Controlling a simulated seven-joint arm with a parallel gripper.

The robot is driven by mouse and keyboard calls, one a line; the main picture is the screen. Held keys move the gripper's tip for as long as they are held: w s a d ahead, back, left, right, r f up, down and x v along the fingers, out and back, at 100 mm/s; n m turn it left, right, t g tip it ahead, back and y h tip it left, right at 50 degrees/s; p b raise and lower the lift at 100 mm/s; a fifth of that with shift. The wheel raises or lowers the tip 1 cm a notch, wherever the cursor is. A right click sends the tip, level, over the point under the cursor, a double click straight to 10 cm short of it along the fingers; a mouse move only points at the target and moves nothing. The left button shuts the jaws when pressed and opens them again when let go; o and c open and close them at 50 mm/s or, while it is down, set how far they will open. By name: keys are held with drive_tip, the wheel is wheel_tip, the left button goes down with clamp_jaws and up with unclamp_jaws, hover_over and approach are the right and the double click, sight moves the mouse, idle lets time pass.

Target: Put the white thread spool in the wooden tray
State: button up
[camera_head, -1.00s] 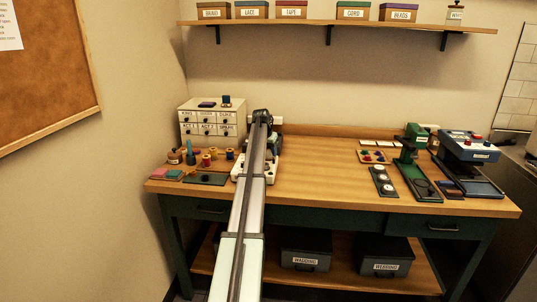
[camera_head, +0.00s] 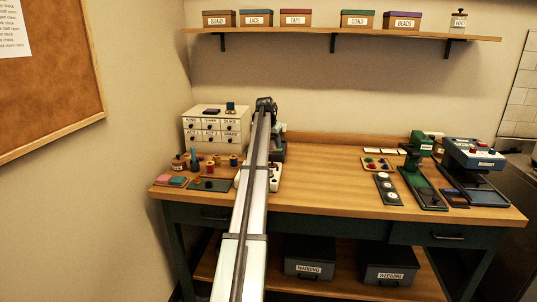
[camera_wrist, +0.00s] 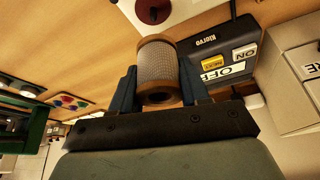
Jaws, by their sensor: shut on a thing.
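My gripper (camera_wrist: 158,88) is shut on the white thread spool (camera_wrist: 157,66), which has pale thread between brown wooden ends. The spool sits between the two blue fingers in the wrist view. In the head view my gripper (camera_head: 265,104) is at the back of the table beside the drawer cabinet, and the spool cannot be made out. A small wooden tray (camera_head: 376,164) with coloured pieces lies at the back right of centre; it also shows in the wrist view (camera_wrist: 69,102). Another shallow tray (camera_head: 170,182) with pink and teal blocks lies at the left front.
A white drawer cabinet (camera_head: 214,135) stands at the back left. Several coloured spools (camera_head: 234,161) stand before it. A dark labelled device (camera_wrist: 222,55) is close to the gripper. Green and blue presses stand right. The middle tabletop is clear.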

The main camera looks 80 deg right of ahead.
drive_tip(key=w+a+f, duration=0.1)
drive_tip(key=w, duration=0.9)
drive_tip(key=w+a+f, duration=0.1)
drive_tip(key=w, duration=1)
drive_tip(key=shift+a+f, duration=0.35)
drive_tip(key=shift+f, duration=0.05)
drive_tip(key=shift+f, duration=5)
drive_tip(key=shift+f, duration=0.15)
drive_tip(key=o, duration=1.1)
drive_tip(key=shift+c, duration=0.2)
